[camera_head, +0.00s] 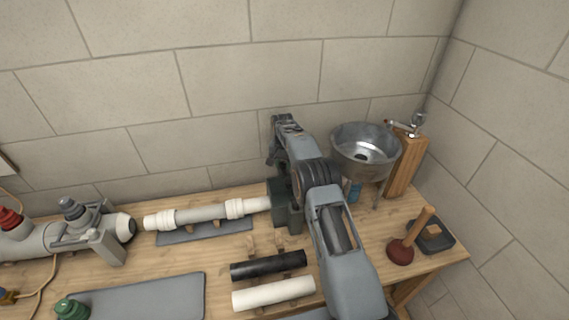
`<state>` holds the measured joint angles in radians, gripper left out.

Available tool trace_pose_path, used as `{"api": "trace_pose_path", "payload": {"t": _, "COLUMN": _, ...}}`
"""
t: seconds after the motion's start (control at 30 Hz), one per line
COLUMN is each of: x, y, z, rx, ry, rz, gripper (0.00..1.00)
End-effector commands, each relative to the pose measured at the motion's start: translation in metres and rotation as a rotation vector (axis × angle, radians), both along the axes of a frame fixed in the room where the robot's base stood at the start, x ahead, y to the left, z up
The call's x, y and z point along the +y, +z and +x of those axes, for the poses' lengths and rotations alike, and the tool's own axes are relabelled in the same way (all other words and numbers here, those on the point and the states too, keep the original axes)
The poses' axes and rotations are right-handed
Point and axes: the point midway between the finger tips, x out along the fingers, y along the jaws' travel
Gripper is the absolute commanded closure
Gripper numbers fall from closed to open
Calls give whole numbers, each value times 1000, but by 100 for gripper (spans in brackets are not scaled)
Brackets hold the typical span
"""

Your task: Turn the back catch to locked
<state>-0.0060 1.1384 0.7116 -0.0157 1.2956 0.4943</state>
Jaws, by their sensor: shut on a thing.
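A dark green block (291,214) stands on the bench at the right end of a white pipe (205,213). My arm reaches from the front right up to it. My gripper (274,160) points down over the back of the block and is shut. Its fingertips and what lies between them are mostly hidden behind my arm and wrist. The back catch is not clearly visible, so I cannot tell which way it is turned.
A metal basin (365,150) stands close right of my arm, beside a wooden block with a tap (406,160). A plunger (404,248) stands at the right. Black and white pipes (268,266) lie in front. Fittings (85,230) fill the left.

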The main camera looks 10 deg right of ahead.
Motion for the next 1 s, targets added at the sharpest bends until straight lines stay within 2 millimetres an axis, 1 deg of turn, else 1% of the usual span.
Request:
{"api": "trace_pose_path", "payload": {"t": 0.03, "x": 3, "y": 0, "z": -1, "rx": 4, "ry": -2, "rz": 5, "gripper": 89}}
{"api": "trace_pose_path", "payload": {"t": 0.33, "x": 5, "y": -1, "z": -1, "rx": 7, "ry": -1, "rz": 6, "gripper": 89}}
{"api": "trace_pose_path", "payload": {"t": 0.37, "x": 5, "y": -1, "z": -1, "rx": 8, "ry": -1, "rz": 6, "gripper": 63}}
{"api": "trace_pose_path", "payload": {"t": 0.57, "x": 3, "y": -1, "z": -1, "rx": 7, "ry": -2, "rz": 5, "gripper": 44}}
{"api": "trace_pose_path", "payload": {"t": 0.87, "x": -1, "y": 2, "z": -1, "rx": 4, "ry": -6, "rz": 3, "gripper": 43}}
{"api": "trace_pose_path", "payload": {"t": 0.97, "x": -2, "y": 11, "z": 0, "rx": 1, "ry": -7, "rz": 3, "gripper": 43}}
{"api": "trace_pose_path", "payload": {"t": 1.0, "x": -2, "y": 17, "z": 0, "rx": 1, "ry": -7, "rz": 3, "gripper": 43}}
